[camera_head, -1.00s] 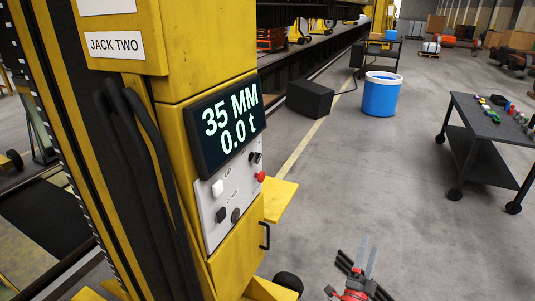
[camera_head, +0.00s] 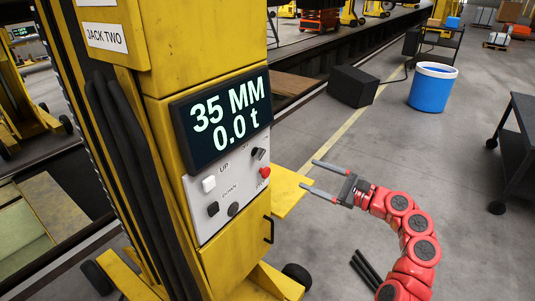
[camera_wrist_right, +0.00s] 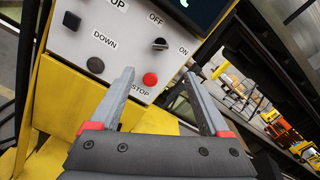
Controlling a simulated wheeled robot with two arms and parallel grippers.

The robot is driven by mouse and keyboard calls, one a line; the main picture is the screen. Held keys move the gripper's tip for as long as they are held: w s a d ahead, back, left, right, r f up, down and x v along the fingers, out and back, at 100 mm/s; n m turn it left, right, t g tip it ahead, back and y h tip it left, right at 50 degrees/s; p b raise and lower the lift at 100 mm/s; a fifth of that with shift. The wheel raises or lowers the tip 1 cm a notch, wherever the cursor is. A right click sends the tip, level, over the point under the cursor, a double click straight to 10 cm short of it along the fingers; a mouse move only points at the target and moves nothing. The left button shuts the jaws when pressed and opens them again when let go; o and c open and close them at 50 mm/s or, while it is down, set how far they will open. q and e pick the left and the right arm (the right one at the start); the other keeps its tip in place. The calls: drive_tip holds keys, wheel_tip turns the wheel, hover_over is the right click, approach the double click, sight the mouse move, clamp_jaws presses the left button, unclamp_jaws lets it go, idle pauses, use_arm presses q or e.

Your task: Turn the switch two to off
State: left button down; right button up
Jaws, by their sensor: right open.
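Switch two is a black rotary knob (camera_head: 258,154) at the upper right of the grey control panel (camera_head: 240,186) on the yellow jack labelled JACK TWO (camera_head: 106,37). In the right wrist view the knob (camera_wrist_right: 160,44) lies between the OFF and ON labels, and its handle appears to lie toward ON. My right gripper (camera_head: 309,175) is open and empty, to the right of the panel and apart from it, fingers pointing toward it. In the right wrist view its fingertips (camera_wrist_right: 158,73) frame the area below the knob. My left gripper is not in view.
A red STOP button (camera_wrist_right: 150,79) sits just below the knob. UP (camera_head: 208,184) and DOWN (camera_head: 213,208) buttons are at left. The display (camera_head: 222,120) above reads 35 MM, 0.0 t. A yellow ledge (camera_head: 288,190) juts out beside the panel. Open floor lies to the right.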

sight(263, 156)
drive_tip(key=p+x, duration=0.2)
drive_tip(key=x, duration=1.3)
drive_tip(key=shift+a+f+p, duration=0.15)
drive_tip(key=shift+a+p, duration=0.1)
drive_tip(key=shift+p, duration=0.15)
drive_tip(key=shift+x, duration=0.8)
drive_tip(key=shift+w+d, duration=0.1)
clamp_jaws()
